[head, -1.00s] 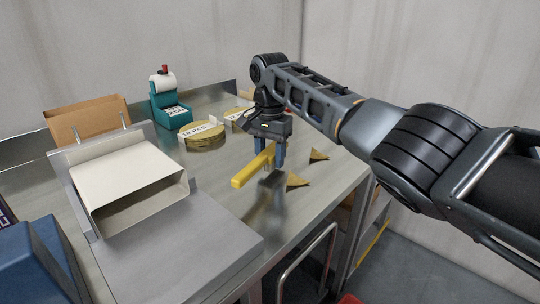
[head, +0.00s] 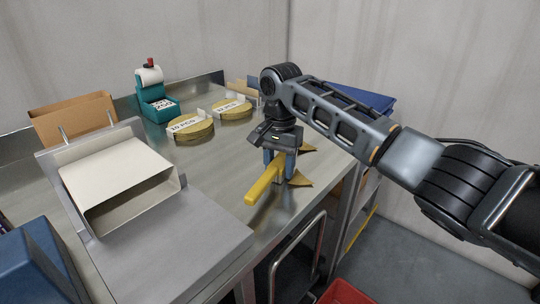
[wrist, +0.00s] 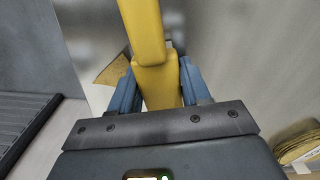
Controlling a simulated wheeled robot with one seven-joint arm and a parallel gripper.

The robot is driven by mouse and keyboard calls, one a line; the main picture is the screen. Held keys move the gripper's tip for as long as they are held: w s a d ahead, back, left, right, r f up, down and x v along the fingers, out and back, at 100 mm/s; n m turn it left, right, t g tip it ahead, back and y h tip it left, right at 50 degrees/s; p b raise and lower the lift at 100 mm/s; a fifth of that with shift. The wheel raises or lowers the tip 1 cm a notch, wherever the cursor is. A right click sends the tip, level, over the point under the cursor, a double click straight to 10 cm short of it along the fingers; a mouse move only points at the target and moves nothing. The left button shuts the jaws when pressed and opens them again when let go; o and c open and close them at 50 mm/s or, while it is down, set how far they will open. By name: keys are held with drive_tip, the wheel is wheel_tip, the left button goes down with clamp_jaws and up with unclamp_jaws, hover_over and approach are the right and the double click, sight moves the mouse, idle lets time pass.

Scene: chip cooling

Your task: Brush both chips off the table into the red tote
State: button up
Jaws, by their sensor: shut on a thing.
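My gripper (head: 279,165) is shut on a yellow bar-like brush (head: 262,187), held low at the table, its long end toward the front left. In the wrist view the brush (wrist: 148,45) runs between the blue fingers (wrist: 158,88). One tan chip (head: 300,180) lies just right of the brush, near the table's right edge. The other chip (head: 307,149) lies farther back, partly hidden by my gripper. Whether the brush touches either chip I cannot tell. The red tote (head: 343,292) shows only in part, on the floor below the table's right edge.
Two gold stacks of discs (head: 192,128) with labels stand at the back of the steel table (head: 215,165). A grey machine with a cream hood (head: 115,165) fills the left front. A teal dispenser (head: 157,106) stands behind. A metal rail (head: 300,250) hangs below the right edge.

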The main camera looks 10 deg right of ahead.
drive_tip(key=s+d+p, duration=0.5)
drive_tip(key=s+d, duration=0.5)
drive_tip(key=s, duration=0.3)
drive_tip(key=shift+s+a+r+p, duration=0.1)
drive_tip(key=shift+s+r+p, duration=0.05)
drive_tip(key=shift+r+p, duration=1.3)
drive_tip(key=shift+s+a+r+p, duration=0.1)
drive_tip(key=shift+r+p, duration=1.25)
drive_tip(key=shift+p, duration=0.1)
drive_tip(key=shift+f, duration=0.1)
drive_tip(key=s+a+f+n, duration=0.1)
drive_tip(key=s+f+n, duration=0.3)
drive_tip(key=f, duration=0.4)
drive_tip(key=s+a+f+n, duration=0.2)
drive_tip(key=s+f, duration=0.3)
drive_tip(key=f, duration=0.4)
drive_tip(key=shift+a+n, duration=0.3)
drive_tip(key=shift+n, duration=0.6)
drive_tip(key=shift+b, duration=0.3)
